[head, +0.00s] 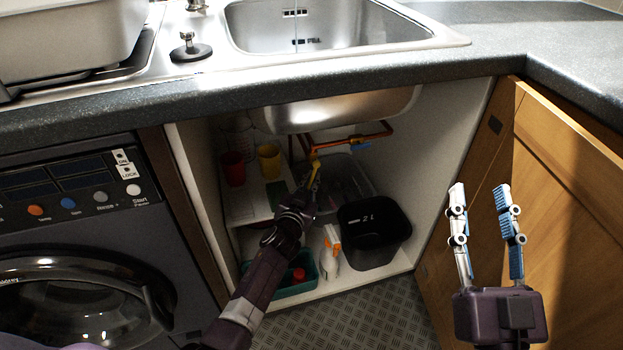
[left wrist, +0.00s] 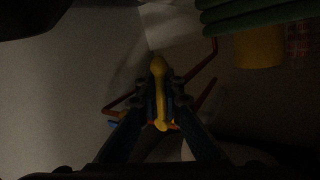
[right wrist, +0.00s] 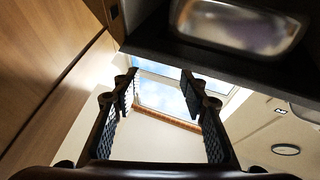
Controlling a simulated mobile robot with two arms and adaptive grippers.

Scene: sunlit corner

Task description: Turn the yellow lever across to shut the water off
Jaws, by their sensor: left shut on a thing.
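The yellow lever (head: 314,174) is under the sink on the copper pipework (head: 352,138). In the left wrist view the yellow lever (left wrist: 159,68) lies lengthwise between the fingers, with copper pipes (left wrist: 201,70) running off to both sides. My left gripper (head: 312,189) reaches into the cupboard and is shut on the lever; its fingertips (left wrist: 160,100) press on both sides of it. The head view partly hides the grip behind my wrist. My right gripper (head: 482,190) is raised outside the cupboard, open and empty; its fingers also stand apart in the right wrist view (right wrist: 161,80).
A blue handle (head: 361,147) is on the pipe. The sink bowl (head: 345,108) hangs above; the wooden door (head: 560,200) is at right.

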